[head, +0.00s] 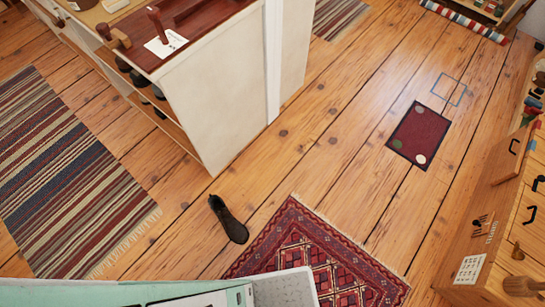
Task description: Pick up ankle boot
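A dark ankle boot (229,219) rests on the wooden floor, below the near corner of the white cabinet and apart from it. Its lower right end lies close to the red patterned rug's edge. Nothing covers it in the head view. My gripper is not in view, and no wrist view is given.
A white-sided cabinet (223,97) with a dark red top stands above the boot. A striped rug (62,172) lies left and a red patterned rug (305,245) lower right. A wooden drawer unit (492,225) stands at right. Bare floor (310,150) is clear mid-picture.

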